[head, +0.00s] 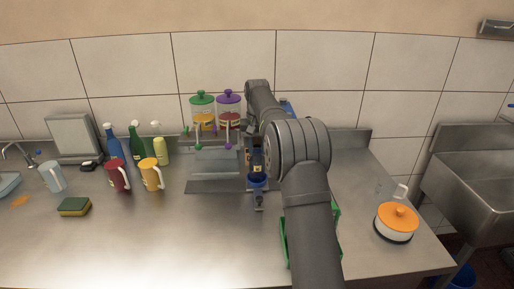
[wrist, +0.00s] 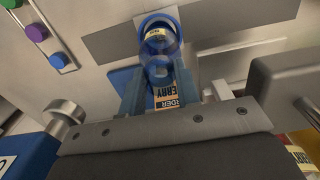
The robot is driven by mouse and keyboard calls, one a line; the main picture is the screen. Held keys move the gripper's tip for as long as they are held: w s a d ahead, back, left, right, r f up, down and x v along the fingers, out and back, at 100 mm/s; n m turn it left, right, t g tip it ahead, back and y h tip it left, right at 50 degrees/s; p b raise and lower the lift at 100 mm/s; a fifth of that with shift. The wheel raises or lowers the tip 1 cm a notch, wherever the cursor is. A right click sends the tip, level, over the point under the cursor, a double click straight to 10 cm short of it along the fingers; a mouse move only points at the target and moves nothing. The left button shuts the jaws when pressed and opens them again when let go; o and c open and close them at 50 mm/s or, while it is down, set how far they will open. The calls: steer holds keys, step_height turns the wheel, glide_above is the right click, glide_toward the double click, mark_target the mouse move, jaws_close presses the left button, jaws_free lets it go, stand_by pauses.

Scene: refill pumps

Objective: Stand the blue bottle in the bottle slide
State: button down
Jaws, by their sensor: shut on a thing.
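My gripper (head: 257,168) is in front of the right end of the dispenser stand, mostly behind my own arm in the head view. In the wrist view its two fingers (wrist: 158,98) are closed on the blue bottle (wrist: 160,68), which has a printed label. The head view shows a blue round part (head: 257,182) below the fingers, above a narrow grey metal piece (head: 259,201), which may belong to the bottle slide. I cannot tell whether the bottle touches the slide or stands fully upright.
Dispensers with green (head: 202,108) and purple (head: 229,106) lids stand at the back; a blue one is mostly hidden. Other bottles (head: 137,146) and mugs (head: 118,176) stand left. An orange-lidded pot (head: 397,222) is right.

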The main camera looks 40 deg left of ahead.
steer(key=shift+f, duration=0.55)
steer(key=c, duration=1)
jaws_free()
step_height(320, 180, up, 9)
steer(key=o, duration=0.9)
steer(key=shift+s+d+r, duration=0.1)
steer(key=shift+s+r, duration=0.05)
steer(key=shift+s, duration=0.05)
steer(key=shift+o, duration=0.5)
steer(key=shift+s+d+r, duration=0.15)
steer(key=shift+s, duration=0.05)
steer(key=t+y, duration=0.3)
glide_toward(258, 162)
steer(key=s+d+r, duration=0.4)
steer(key=s+r, duration=0.1)
steer(key=x, duration=1)
steer(key=shift+w+f, duration=0.1)
steer(key=shift+f, duration=0.15)
